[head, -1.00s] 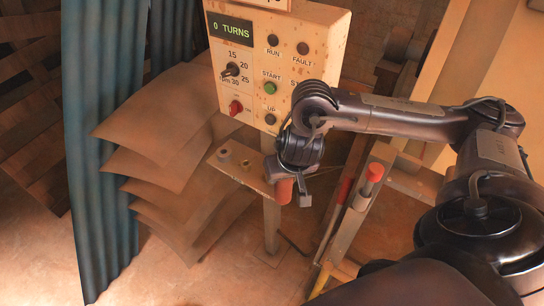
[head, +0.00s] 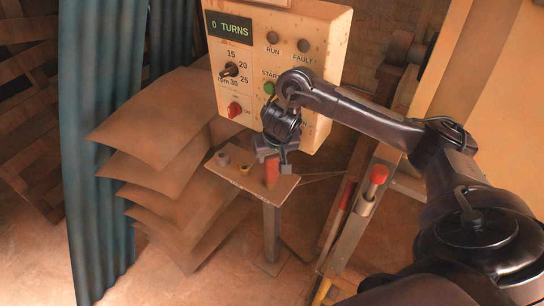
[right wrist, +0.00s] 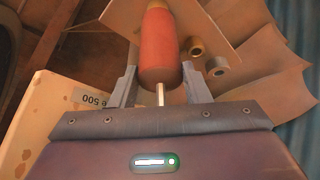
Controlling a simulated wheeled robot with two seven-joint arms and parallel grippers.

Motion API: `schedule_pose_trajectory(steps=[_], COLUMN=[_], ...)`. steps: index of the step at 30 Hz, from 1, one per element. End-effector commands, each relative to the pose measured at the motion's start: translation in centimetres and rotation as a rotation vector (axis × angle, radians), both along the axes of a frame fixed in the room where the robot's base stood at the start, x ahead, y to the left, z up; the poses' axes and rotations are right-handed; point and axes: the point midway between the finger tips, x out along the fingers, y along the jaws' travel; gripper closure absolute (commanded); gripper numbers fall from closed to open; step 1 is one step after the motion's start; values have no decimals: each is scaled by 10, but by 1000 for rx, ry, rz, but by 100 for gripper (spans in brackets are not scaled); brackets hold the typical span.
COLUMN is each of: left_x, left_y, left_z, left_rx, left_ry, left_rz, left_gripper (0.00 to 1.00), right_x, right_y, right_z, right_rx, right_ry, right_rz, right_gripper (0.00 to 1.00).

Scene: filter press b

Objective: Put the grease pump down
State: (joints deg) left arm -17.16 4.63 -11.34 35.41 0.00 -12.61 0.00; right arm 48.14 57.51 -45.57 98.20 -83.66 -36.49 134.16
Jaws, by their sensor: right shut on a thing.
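The grease pump (head: 271,170) is a red cylinder, upright below my right gripper (head: 278,152) in the head view, over the right part of a small shelf (head: 232,174). In the right wrist view the pump (right wrist: 160,48) shows as a red body with a thin metal rod, between the two grey fingers of the gripper (right wrist: 160,82). The gripper is shut on it. I cannot tell whether the pump's foot touches the shelf. My left gripper is not in view.
Two small round parts (head: 244,169) stand on the shelf's left part. The control panel (head: 290,60) rises behind it. Brown sheets (head: 150,130) hang at the left, by a blue corrugated curtain (head: 95,150). A red-topped lever (head: 377,174) stands at the right.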

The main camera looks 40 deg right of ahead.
Motion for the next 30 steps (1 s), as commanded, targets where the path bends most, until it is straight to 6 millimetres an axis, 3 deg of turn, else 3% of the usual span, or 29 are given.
schedule_pose_trajectory(steps=[8,9,13,23,30], left_x=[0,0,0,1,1], left_y=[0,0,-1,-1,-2], left_z=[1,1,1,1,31], left_rx=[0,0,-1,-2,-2], left_ry=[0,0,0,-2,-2], left_rz=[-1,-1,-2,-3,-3], left_gripper=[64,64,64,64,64], right_x=[0,0,0,0,-11], right_y=[0,0,0,0,4], right_z=[-1,-2,-2,1,43], right_rx=[1,0,0,0,-3], right_ry=[-1,0,0,-2,-5], right_rz=[-1,0,0,0,3], right_gripper=[92,53,36,36,36])
